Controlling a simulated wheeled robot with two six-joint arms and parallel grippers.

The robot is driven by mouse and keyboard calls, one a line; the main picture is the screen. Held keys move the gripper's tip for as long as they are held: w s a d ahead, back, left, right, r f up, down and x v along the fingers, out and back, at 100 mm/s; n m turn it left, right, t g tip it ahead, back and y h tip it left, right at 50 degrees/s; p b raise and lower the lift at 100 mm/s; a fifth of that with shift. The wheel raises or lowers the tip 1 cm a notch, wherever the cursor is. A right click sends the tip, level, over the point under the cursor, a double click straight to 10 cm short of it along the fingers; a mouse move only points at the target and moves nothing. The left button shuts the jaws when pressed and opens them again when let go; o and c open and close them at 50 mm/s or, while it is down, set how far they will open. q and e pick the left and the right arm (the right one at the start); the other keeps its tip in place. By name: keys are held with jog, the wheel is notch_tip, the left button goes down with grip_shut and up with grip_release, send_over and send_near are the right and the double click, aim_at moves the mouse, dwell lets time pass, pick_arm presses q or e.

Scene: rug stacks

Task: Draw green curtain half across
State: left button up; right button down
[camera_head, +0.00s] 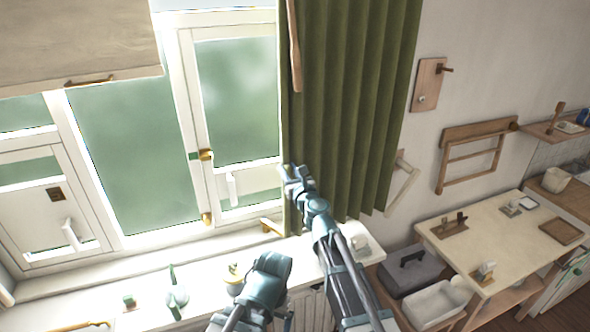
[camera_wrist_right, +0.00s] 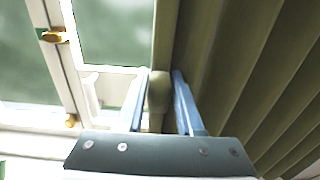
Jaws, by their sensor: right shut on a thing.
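The green curtain (camera_head: 350,110) hangs in folds at the right side of the window, over the wall and the window's right edge. My right gripper (camera_head: 293,178) is at the curtain's left edge, low down, and is shut on it. In the right wrist view the fingers (camera_wrist_right: 158,105) stand on both sides of an olive strip of the curtain's edge (camera_wrist_right: 163,50), with a rounded part between them. The other folds (camera_wrist_right: 240,70) lie to the right. A wooden rod (camera_head: 295,45) hangs along the curtain's left edge above the gripper.
The window (camera_head: 135,150) left of the curtain is uncovered, with a brass handle (camera_head: 206,154). A beige blind (camera_head: 75,40) hangs at upper left. Small items stand on the white sill (camera_head: 205,265). A table (camera_head: 490,240) and a grey toolbox (camera_head: 410,270) stand at right.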

jog(key=shift+s+a+y, duration=0.3)
jog(key=shift+a, duration=0.2)
jog(key=c, duration=1)
grip_release()
jog(key=o, duration=0.4)
jog(key=shift+a, duration=0.3)
jog(key=shift+o, duration=0.2)
jog(key=shift+d, duration=0.1)
